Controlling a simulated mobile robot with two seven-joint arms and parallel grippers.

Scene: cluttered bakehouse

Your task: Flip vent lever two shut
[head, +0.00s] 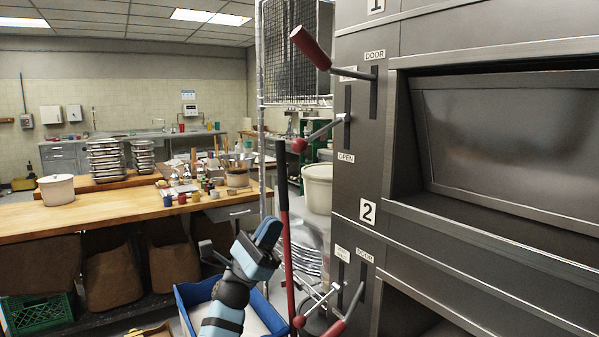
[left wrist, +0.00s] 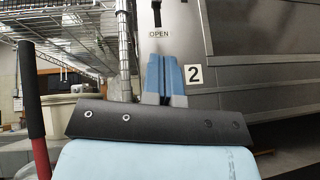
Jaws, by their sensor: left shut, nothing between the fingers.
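Vent lever two, a thin metal rod with a red ball (head: 299,322), sits low on the oven front below the "2" plate (head: 368,212). It slants down and left from its slot (head: 341,275). My left gripper (head: 268,234) is up and left of it, apart from it, with blue fingers shut and empty. In the left wrist view the closed fingers (left wrist: 166,78) stand before the oven front beside the "2" plate (left wrist: 194,75). The lever is not visible there. My right gripper is out of view.
Door lever two's red grip (head: 333,328) is close to the vent ball. A red pole (head: 283,190) stands between my left gripper and the oven. Upper vent (head: 299,145) and door (head: 310,47) levers jut out above. A blue crate (head: 190,312) is below my gripper.

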